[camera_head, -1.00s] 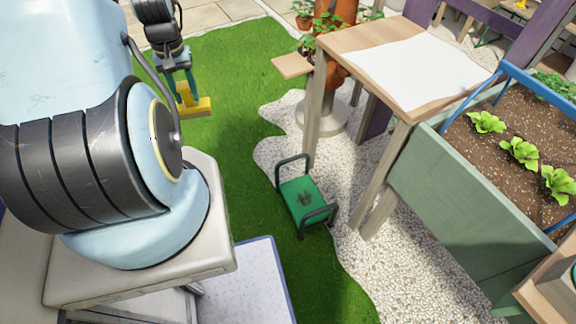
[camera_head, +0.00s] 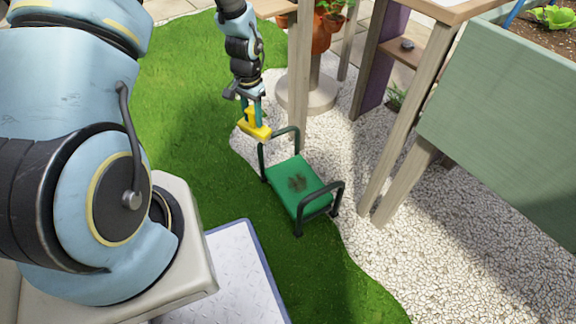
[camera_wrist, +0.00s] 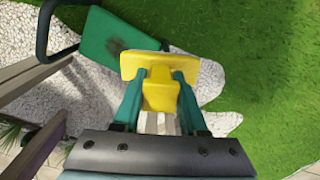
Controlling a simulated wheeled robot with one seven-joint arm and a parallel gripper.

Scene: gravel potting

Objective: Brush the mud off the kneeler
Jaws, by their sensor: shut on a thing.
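The kneeler (camera_head: 312,188) is a green pad with black tube handles at both ends. It stands at the border of the grass and the white gravel. A dark mud smear (camera_head: 297,183) lies on the middle of its top, and the kneeler also shows in the wrist view (camera_wrist: 103,42). My gripper (camera_head: 254,115) is shut on a yellow brush (camera_head: 257,130), held near the kneeler's far left handle, seemingly above the pad's height. In the wrist view the two teal fingers grip the brush (camera_wrist: 147,66) by its block. Its bristles are hidden.
A wooden table leg (camera_head: 300,75) rises just behind the kneeler. A table and a green planter box (camera_head: 510,120) stand to the right. A terracotta pot (camera_head: 322,32) is at the back. Open grass (camera_head: 185,100) lies left of the kneeler.

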